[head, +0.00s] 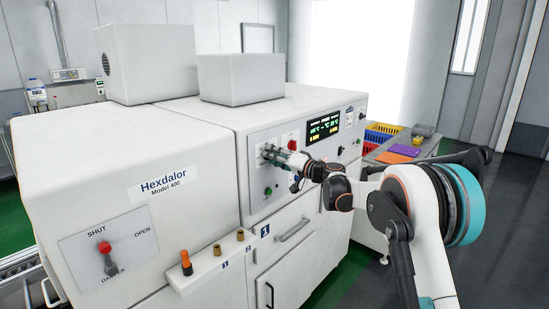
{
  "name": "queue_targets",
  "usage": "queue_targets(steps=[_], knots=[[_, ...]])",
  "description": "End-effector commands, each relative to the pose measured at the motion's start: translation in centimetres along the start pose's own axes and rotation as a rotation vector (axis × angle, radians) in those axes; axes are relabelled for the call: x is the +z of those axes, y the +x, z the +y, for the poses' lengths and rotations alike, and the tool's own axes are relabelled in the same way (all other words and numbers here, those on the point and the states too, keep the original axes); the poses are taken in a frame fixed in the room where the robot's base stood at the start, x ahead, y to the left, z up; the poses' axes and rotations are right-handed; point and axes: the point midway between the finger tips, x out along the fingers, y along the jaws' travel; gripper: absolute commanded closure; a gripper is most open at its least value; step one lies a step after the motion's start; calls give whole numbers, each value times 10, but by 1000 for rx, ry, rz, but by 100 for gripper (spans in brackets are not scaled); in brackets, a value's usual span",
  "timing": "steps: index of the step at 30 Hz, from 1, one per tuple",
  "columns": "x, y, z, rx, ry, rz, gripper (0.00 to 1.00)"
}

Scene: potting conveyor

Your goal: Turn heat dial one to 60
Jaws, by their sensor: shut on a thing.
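The control panel (261,207) is on the front of the white machine. A dark display (323,126) with green and yellow figures sits in its upper part, too small to read surely. My gripper (268,155) reaches in from the right and is at the panel's left part, left of the display. It is shut on a small dial there. The gripper's fingers mostly hide the dial, so its label, pointer and setting cannot be read.
A red button (292,145) is just above my gripper and a green button (268,191) below it. A red-knobbed lever (104,247) and a ledge with an orange-handled tool (186,262) are at left. Coloured trays (402,151) stand at right.

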Motion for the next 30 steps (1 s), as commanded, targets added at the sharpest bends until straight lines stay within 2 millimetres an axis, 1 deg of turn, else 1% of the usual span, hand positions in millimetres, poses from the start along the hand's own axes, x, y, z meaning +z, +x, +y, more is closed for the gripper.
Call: queue_targets(steps=[1, 9, 21, 22, 23, 24, 25, 30], knots=[[2, 0, 1, 1, -19, -4, 89], [2, 0, 1, 0, -75, -4, 89], [2, 0, 1, 0, -80, -4, 89], [2, 0, 1, 1, -80, -4, 63], [2, 0, 1, 1, -80, -4, 56], [2, 0, 1, 1, -80, -4, 47], [2, 0, 1, 0, -79, -3, 45], [1, 0, 0, 0, -78, -2, 45]])
